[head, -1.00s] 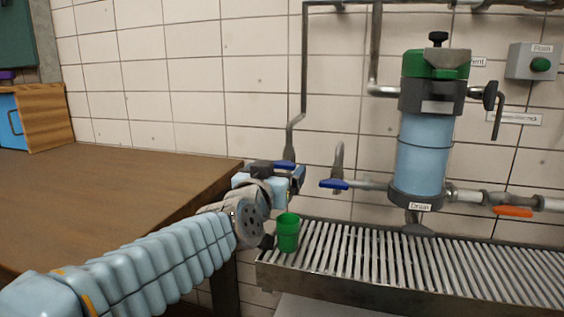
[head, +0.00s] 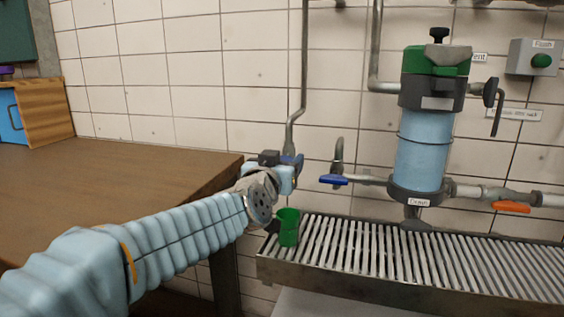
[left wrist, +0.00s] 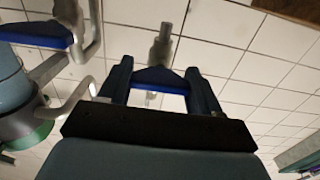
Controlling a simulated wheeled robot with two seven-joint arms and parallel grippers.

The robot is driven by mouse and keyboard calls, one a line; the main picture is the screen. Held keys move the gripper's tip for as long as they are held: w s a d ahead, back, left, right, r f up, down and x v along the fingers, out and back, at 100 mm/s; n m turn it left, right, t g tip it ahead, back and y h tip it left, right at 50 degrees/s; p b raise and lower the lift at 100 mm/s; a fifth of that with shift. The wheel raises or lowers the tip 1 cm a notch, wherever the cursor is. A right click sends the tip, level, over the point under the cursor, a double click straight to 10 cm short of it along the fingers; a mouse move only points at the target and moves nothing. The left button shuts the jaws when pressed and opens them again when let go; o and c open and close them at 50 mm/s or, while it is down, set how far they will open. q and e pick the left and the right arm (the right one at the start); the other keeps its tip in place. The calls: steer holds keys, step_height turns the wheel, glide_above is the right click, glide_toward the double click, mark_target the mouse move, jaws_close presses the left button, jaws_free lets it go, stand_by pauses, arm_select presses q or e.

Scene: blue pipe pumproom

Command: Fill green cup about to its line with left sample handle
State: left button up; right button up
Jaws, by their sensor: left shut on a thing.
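The green cup (head: 288,227) stands upright on the left end of the drain grate, below and close to my left gripper (head: 287,168). Its fill level and line cannot be made out. My left gripper is shut on the blue left sample handle (left wrist: 160,78), which lies between its two dark fingers in the left wrist view. In the head view the gripper mostly hides this handle, at the lower end of a thin grey pipe (head: 304,80). No stream into the cup can be made out. My right gripper is not in view.
A second blue lever (head: 333,180) sits just right of my gripper, beside the blue filter vessel (head: 422,150). An orange lever (head: 511,207) is farther right. The slatted metal grate (head: 420,255) is clear right of the cup. A brown table (head: 110,185) is at left.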

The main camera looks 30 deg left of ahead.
arm_select(q)
steer(key=shift+n, duration=1.2)
steer(key=shift+n+b, duration=0.4)
steer(key=shift+n, duration=1.4)
steer(key=o, duration=1.1)
steer(key=shift+c, duration=0.2)
steer(key=shift+s, duration=0.1)
steer(key=b+v, duration=0.1)
steer(key=v, duration=1.2)
steer(key=shift+s+d+b, duration=0.15)
steer(key=shift+s+b, duration=0.15)
